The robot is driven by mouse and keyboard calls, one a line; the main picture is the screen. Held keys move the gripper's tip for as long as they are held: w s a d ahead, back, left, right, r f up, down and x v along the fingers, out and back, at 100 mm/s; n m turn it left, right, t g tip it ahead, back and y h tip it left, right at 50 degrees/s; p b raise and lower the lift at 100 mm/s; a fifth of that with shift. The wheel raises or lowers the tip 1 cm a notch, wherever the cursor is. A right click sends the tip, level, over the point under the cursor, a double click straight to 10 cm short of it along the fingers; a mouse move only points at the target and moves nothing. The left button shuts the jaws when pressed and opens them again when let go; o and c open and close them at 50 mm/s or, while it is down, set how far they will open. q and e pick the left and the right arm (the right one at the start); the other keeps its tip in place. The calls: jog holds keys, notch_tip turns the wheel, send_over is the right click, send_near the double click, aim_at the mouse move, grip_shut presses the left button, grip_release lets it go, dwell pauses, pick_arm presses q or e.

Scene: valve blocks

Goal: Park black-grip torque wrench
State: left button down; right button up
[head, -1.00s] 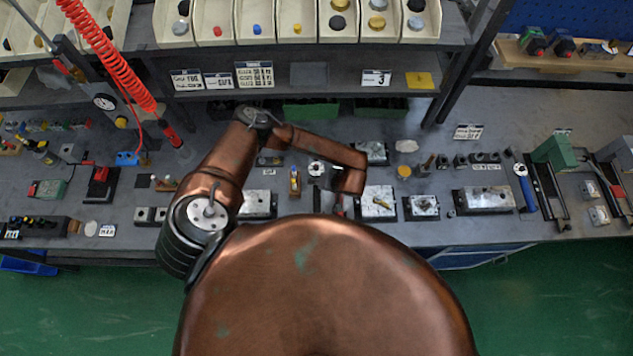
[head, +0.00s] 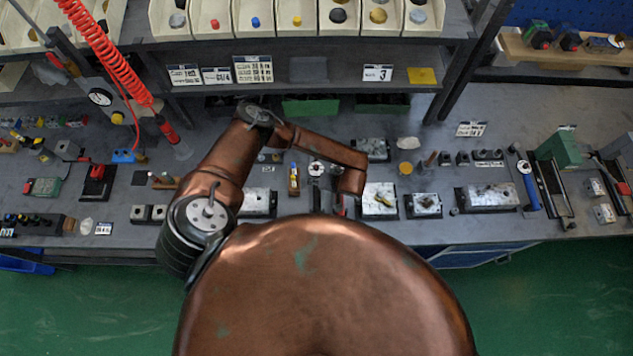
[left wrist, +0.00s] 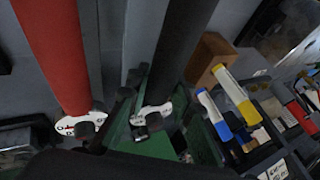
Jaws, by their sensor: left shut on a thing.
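The black-grip torque wrench (left wrist: 182,45) fills the middle of the left wrist view as a thick dark cylinder, tilted, with a round white marked end below it. In the head view my left forearm hides most of this spot. My right gripper is not in view.
Blue and yellow handled tools (left wrist: 235,95) and a brown block (left wrist: 208,58) stand close on the right. In the head view, metal blocks (head: 379,201) line the bench front, and a blue-grip tool (head: 529,187) lies farther right. A red coiled hose (head: 105,50) hangs at the left.

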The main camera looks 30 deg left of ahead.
pick_arm(q)
jog(key=shift+f, duration=0.3)
jog(key=c, duration=1.6)
grip_release()
jog(key=v, duration=1.2)
jog(key=shift+f, duration=0.1)
